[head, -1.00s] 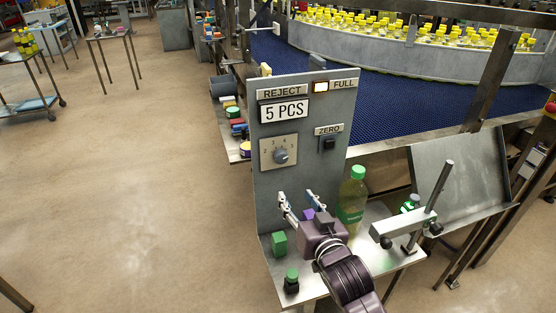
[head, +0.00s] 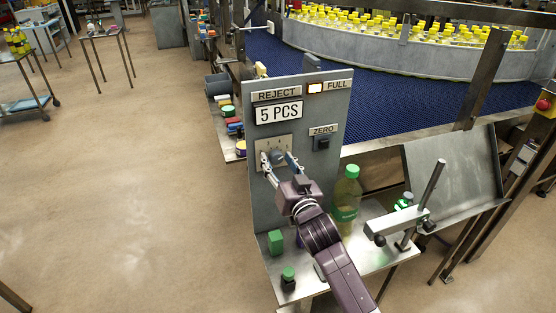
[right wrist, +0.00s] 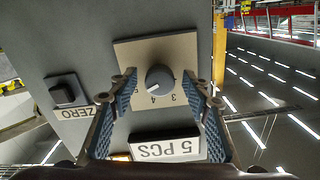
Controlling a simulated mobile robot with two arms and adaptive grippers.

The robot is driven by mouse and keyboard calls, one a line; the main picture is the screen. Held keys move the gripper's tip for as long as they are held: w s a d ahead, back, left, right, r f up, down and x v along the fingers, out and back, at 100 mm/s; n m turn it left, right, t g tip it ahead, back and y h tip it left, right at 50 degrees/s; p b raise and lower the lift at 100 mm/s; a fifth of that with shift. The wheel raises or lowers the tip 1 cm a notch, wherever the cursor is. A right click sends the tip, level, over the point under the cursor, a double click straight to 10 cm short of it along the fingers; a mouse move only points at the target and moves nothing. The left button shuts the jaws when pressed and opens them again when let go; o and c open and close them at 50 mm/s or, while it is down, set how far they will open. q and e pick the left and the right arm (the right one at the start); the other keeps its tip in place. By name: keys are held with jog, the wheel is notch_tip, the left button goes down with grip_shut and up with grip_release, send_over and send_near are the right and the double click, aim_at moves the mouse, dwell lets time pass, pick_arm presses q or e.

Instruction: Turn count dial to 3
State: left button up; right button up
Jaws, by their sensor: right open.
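The count dial (head: 277,156) is a round grey knob on a beige plate on the grey panel. It shows large in the right wrist view (right wrist: 160,80), upside down, with its white mark seemingly near the 4. My right gripper (head: 277,161) is open in front of the dial, and its fingers partly cover the plate in the head view. In the right wrist view its two blue-padded fingers (right wrist: 160,78) stand on either side of the knob, with visible gaps. The count sign (head: 279,112) above the dial reads 5 PCS. My left gripper is out of view.
The black ZERO button (head: 322,143) is right of the dial. A green-capped bottle (head: 346,203), a green block (head: 276,242) and a metal clamp post (head: 427,200) stand on the shelf below. A lit lamp (head: 315,87) sits between the REJECT and FULL labels.

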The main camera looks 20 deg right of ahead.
jog(key=c, duration=1.1)
jog(key=shift+c, duration=0.2)
